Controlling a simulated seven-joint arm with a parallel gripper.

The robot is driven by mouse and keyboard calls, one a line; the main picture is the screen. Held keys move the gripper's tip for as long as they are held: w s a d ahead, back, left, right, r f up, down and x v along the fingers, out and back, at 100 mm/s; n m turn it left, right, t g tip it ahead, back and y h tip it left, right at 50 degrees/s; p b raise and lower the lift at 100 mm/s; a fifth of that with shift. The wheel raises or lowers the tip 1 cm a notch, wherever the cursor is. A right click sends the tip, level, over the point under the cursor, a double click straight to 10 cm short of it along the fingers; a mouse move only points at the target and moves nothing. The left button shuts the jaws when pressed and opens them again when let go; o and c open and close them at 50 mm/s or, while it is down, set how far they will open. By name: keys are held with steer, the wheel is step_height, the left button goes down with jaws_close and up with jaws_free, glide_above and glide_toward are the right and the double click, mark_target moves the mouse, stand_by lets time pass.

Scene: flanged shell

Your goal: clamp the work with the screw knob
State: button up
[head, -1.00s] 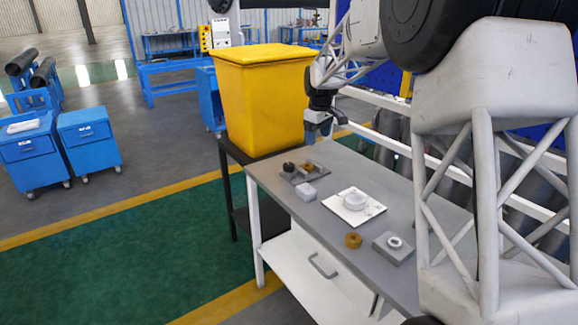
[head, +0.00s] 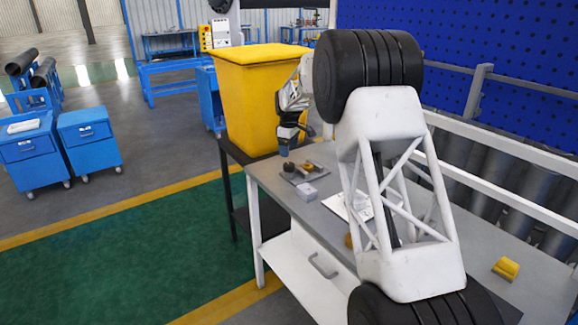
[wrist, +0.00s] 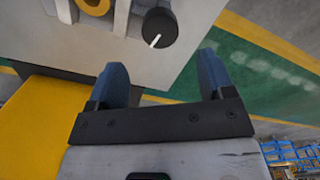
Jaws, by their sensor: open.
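The black screw knob (wrist: 160,28) with a white line on it shows in the wrist view, at the end of a grey fixture (wrist: 122,14). A brass-coloured ring-shaped part (wrist: 93,5) sits in the fixture, cut off by the top edge. My gripper (wrist: 160,68) is open and empty. The knob lies beyond the blue fingertips, roughly in line with the gap between them. In the head view my gripper (head: 285,150) is above the fixture (head: 304,173) at the far end of the bench; the dark knob (head: 289,168) is just below it.
A light grey block (head: 307,191) is on the grey bench (head: 280,192) near the fixture. My arm partly hides a white plate (head: 340,206) and a brass piece (head: 349,241). A yellow object (head: 506,268) lies at right. A tall yellow bin (head: 262,105) stands beyond the bench end.

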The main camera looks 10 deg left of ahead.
mark_target(289, 164)
stand_by(0.3)
steer(key=shift+f, duration=3.9)
steer(key=shift+c, duration=0.4)
steer(key=c, duration=0.8)
steer(key=shift+c, duration=0.2)
